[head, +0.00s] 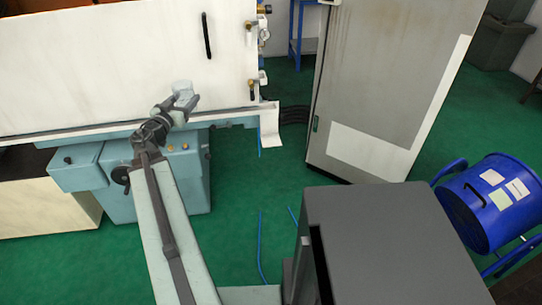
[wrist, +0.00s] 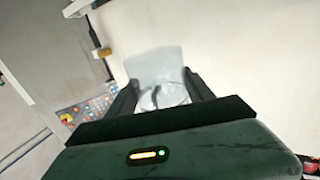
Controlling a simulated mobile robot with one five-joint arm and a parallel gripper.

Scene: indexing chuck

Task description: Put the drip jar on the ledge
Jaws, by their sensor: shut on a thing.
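The drip jar (head: 182,88) is a pale, translucent, whitish cup in front of the white machine panel. My gripper (head: 178,106) is shut on it. In the wrist view the jar (wrist: 155,64) sits between the two dark fingers of my gripper (wrist: 160,92), its wide end pointing away from me. It looks tilted in the head view. A narrow ledge-like strip (head: 70,132) runs along the foot of the white panel, below and left of the jar. I cannot tell whether this strip is the task's ledge.
A blue-grey machine base (head: 190,165) with knobs stands below the panel. A tall grey cabinet (head: 375,80) stands to the right. A blue drum (head: 487,205) is at far right. The green floor (head: 290,185) between machine and cabinet is mostly open. The wrist view shows a button panel (wrist: 85,110).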

